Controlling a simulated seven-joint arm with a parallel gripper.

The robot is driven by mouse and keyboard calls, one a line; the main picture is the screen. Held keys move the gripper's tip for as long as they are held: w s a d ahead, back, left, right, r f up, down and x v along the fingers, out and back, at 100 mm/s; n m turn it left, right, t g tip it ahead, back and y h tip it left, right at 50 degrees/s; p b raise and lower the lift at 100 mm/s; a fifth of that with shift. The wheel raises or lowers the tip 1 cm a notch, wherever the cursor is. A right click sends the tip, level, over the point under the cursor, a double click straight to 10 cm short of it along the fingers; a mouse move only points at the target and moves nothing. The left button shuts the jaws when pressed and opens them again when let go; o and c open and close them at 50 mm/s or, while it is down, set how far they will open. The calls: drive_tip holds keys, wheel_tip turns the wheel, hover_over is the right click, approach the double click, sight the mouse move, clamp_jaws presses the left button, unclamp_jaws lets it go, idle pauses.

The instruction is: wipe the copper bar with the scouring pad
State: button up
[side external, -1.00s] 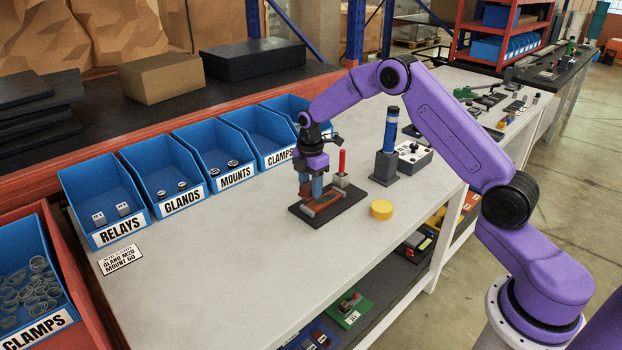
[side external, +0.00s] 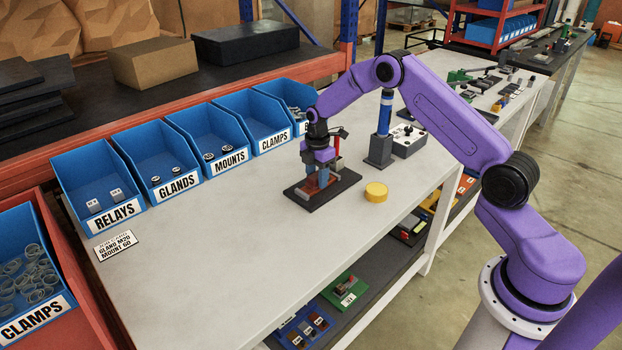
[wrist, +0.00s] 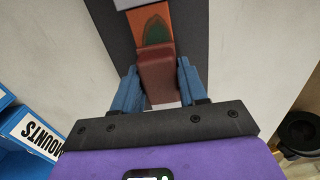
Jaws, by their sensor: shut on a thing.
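The scouring pad (wrist: 158,75) is a dark red block held between the blue fingers of my gripper (wrist: 158,88). The copper bar (wrist: 150,22) is orange with a dark green patch (wrist: 156,30) and lies just beyond the pad in the wrist view. The pad covers part of the bar; whether they touch is hard to tell. The bar is on a dark plate (side external: 345,180) on the bench. In the side view my gripper (side external: 318,183) is low over the plate, and the arm end and fingers hide most of the bar.
A yellow round block (side external: 376,192) is on the bench right of the plate. Blue bins (side external: 178,150) line the back left. The bench front (side external: 220,260) is clear.

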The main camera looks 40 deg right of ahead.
drive_tip(key=shift+d, duration=2.7)
drive_tip(key=shift+d+r, duration=0.1)
drive_tip(key=shift+d, duration=0.5)
clamp_jaws()
drive_tip(key=shift+a, duration=5.4)
drive_tip(key=shift+a+r, duration=0.25)
drive_tip(key=shift+r, duration=0.35)
drive_tip(key=shift+a+r, duration=0.25)
drive_tip(key=shift+r, duration=0.35)
drive_tip(key=shift+d+r, duration=0.15)
drive_tip(key=shift+r, duration=1.25)
drive_tip(key=shift+d+r, duration=0.1)
drive_tip(key=shift+r, duration=1.3)
drive_tip(key=shift+f, duration=0.1)
drive_tip(key=h, duration=0.2)
hover_over(309, 188)
drive_tip(key=shift+s+a+f, duration=0.1)
drive_tip(key=shift+a+f, duration=0.05)
drive_tip(key=shift+f, duration=1.4)
drive_tip(key=shift+a+f, duration=0.15)
drive_tip(key=shift+f, duration=1.35)
drive_tip(key=shift+f, duration=0.8)
